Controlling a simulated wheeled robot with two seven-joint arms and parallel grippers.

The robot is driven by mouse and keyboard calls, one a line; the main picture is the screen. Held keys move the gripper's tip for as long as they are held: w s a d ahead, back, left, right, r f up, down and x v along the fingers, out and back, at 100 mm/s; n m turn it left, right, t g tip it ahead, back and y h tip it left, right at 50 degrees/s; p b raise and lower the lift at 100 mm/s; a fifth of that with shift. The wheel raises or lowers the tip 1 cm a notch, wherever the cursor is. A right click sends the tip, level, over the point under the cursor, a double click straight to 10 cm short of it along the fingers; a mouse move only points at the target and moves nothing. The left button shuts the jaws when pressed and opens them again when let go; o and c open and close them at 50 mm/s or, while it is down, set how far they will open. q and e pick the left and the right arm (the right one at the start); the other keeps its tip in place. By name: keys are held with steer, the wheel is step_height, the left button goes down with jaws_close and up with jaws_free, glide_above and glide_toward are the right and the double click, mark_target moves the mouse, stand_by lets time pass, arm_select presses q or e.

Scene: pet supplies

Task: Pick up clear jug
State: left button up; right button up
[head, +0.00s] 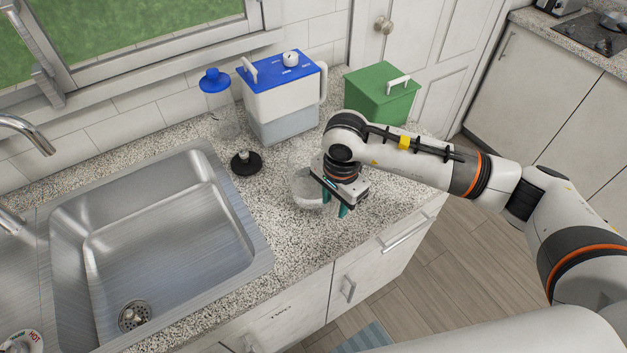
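A clear jug (305,188), see-through and hard to make out against the speckled counter, stands to the right of the sink. My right gripper (336,199) points down at the jug's right side, with its teal fingers very close to it. The gripper and wrist hide part of the jug, including any handle on that side. I cannot tell whether the fingers touch the jug or are closed on part of it. My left gripper is not in view.
A blue-lidded container (282,105) and a green bin (381,97) stand behind my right wrist. A clear blue-topped dispenser with a black base (246,163) stands left of the jug. The steel sink (232,215) opens at left. Bare counter (290,245) lies in front.

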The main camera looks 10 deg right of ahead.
jaws_close()
steer(key=shift+r, duration=0.1)
steer(key=shift+w+r, duration=0.1)
